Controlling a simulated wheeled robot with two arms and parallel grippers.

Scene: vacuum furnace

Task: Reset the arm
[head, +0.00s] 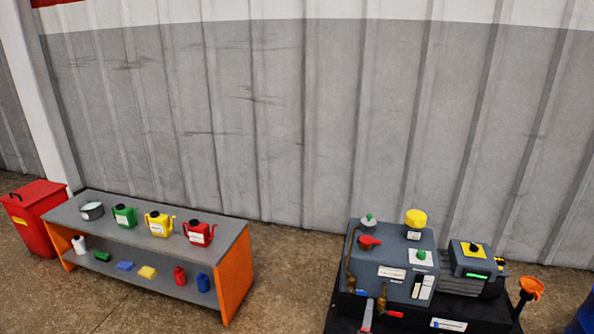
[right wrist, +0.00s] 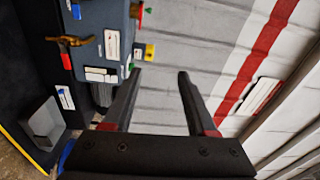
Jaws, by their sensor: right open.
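My right gripper (right wrist: 160,76) shows in the right wrist view with its two black fingers spread apart and nothing between them. The grey vacuum pump unit (right wrist: 104,25) lies to the left of the fingers in that view, apart from them. In the head view the same pump unit (head: 392,262) stands at the lower right, with a yellow cap (head: 416,218), a red valve handle (head: 369,241) and brass fittings. I cannot make out either gripper clearly in the head view. My left gripper is not seen.
An orange-sided shelf (head: 233,247) at the lower left holds green, yellow and red cans (head: 199,233) and small bottles. A red bin (head: 35,215) stands left of it. Bare floor (head: 290,280) lies between shelf and pump.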

